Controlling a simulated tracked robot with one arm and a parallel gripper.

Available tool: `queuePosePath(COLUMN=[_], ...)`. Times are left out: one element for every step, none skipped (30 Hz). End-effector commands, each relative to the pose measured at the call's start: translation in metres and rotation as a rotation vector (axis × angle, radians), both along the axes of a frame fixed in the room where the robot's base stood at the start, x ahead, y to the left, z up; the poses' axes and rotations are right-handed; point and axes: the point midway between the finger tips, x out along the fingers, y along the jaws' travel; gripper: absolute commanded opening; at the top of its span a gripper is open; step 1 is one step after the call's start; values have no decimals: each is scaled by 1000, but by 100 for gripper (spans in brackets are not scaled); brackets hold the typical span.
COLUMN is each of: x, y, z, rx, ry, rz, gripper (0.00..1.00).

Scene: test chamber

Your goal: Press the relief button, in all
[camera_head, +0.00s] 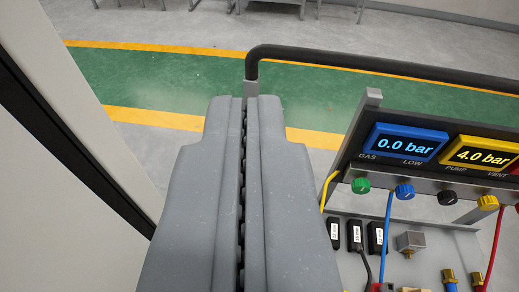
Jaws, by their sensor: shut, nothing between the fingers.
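My gripper (250,98) is shut and empty, its two grey fingers pressed together in the middle of the camera view, pointing away from me. To its right is a panel with a blue-framed display (403,143) reading 0.0 bar and a yellow-framed display (480,153) reading 4.0 bar. Under them are a green knob (361,186), a blue knob (404,191), a black knob (448,197) and a yellow knob (487,202). The labels read GAS, LOW, PUMP and VENT. I cannot make out a button marked relief; the panel's right side is cut off.
A black handrail (385,59) runs across behind the fingertips and panel. Blue, yellow and red hoses, several black labelled blocks (355,236) and brass fittings (449,277) sit below the knobs. A pale wall or cabinet (90,100) stands close on the left. Green and yellow floor lies beyond.

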Motion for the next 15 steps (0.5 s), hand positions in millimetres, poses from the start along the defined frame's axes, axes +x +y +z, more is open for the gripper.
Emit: queuePosePath(x=[5,10,18,26,36,51,63,75,93,107,119,135,147,157,170], y=[-2,-5,-9,-13,-20,-30,-36,-41,-49,-54,-59,-63,-65,-68,-69], z=[-2,-3,-6,-10,-15,-21,-27,-32,-43,-52,-62,-75,-85,-96,-112], rx=[-15,-29,-58,-87,-123,-179,-231,-287,-366,-428,-489,-571,-631,-689,-763], ry=[1,0,-2,-2,0,-4,-4,-10,-7,-9,-7,-5,-7,-6,-5], rz=[-7,-12,-21,-31,-39,-52,-61,-67,-71,-68,-64,-50,-35,-17,12], gripper=[0,0,0,0,0,0,0,0,0,0,0,0,0,0,0])
